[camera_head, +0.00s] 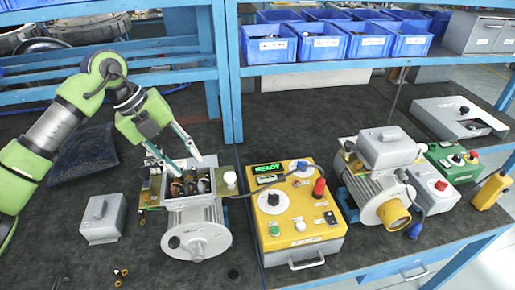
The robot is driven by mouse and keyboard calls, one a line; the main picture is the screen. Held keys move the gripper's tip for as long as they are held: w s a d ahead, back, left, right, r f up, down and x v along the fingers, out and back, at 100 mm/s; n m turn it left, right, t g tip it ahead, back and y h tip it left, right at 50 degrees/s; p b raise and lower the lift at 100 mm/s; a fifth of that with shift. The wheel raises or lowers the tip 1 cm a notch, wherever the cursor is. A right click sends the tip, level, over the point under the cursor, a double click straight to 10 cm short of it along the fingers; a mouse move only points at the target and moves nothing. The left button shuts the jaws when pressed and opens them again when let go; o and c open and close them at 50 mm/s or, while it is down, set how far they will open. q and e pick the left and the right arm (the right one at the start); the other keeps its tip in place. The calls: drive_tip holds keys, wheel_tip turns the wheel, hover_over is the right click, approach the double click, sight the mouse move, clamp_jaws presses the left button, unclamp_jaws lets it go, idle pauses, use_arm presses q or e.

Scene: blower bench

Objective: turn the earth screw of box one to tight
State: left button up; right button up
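Left of the yellow tester stands a grey motor (196,215) with an open terminal box (211,180) on top; I take this to be box one, though no label is readable. Brownish terminals show inside it. The earth screw is too small to make out. My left gripper (189,165) reaches in from the upper left, its two fingers apart and pointing down at the back of the open box. I cannot tell whether a fingertip touches anything inside. My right gripper is not in view.
A grey cover (97,217) lies at the left, near small loose parts (120,277). The yellow tester (297,215) reads READY. A second motor (378,190) with a closed box (387,148) stands right of it. Blue bins (268,45) line the shelf behind.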

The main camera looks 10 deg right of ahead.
use_arm(q)
drive_tip(key=s+d+r+h, duration=0.2)
drive_tip(key=s+d+h, duration=0.1)
drive_tip(key=d, duration=0.5)
drive_tip(key=s+d+r+m+h, duration=0.1)
drive_tip(key=s+d+r+h, duration=0.1)
drive_tip(key=d+h, duration=0.4)
drive_tip(key=shift+s+d+r+m+g+h, duration=0.3)
drive_tip(key=shift+s+d+g, duration=0.1)
drive_tip(key=shift+d, duration=0.9)
drive_tip(key=shift+f, duration=0.1)
